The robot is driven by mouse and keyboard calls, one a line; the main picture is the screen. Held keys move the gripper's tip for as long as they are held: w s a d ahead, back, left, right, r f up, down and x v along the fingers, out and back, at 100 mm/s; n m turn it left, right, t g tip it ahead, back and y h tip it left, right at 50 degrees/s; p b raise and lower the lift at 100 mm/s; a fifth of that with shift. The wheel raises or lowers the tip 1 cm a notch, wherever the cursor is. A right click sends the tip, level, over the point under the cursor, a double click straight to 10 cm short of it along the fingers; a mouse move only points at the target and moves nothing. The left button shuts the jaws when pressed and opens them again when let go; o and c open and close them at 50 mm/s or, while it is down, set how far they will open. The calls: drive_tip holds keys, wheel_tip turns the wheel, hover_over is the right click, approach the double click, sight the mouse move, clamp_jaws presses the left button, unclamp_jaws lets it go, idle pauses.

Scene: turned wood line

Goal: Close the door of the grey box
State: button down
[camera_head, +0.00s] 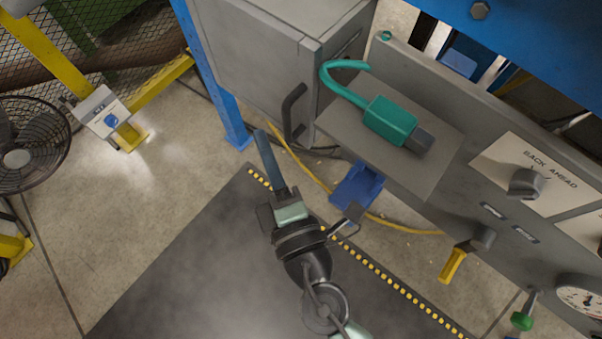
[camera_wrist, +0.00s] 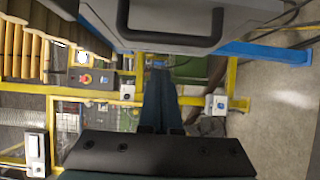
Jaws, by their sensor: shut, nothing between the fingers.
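The grey box (camera_head: 340,50) stands at the top middle of the head view. Its grey door (camera_head: 245,65) faces left and carries a dark bar handle (camera_head: 291,112) near its right edge. I cannot tell how far the door stands from the frame. My gripper (camera_head: 262,138) is shut and empty, its fingers pointing up toward the door's lower part, just left of the handle in the picture. In the wrist view the handle (camera_wrist: 170,40) crosses the top, on the grey door (camera_wrist: 235,12), beyond the shut fingers (camera_wrist: 159,78). I see no contact with the handle.
A blue post (camera_head: 215,80) stands left of the door. A control panel (camera_head: 520,200) fills the right. A fan (camera_head: 20,155) stands far left. Floor between is open.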

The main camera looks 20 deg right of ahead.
drive_tip(key=s+d+b, duration=0.5)
drive_tip(key=s+b, duration=0.1)
drive_tip(key=shift+s+d+f, duration=0.15)
drive_tip(key=shift+s, duration=0.15)
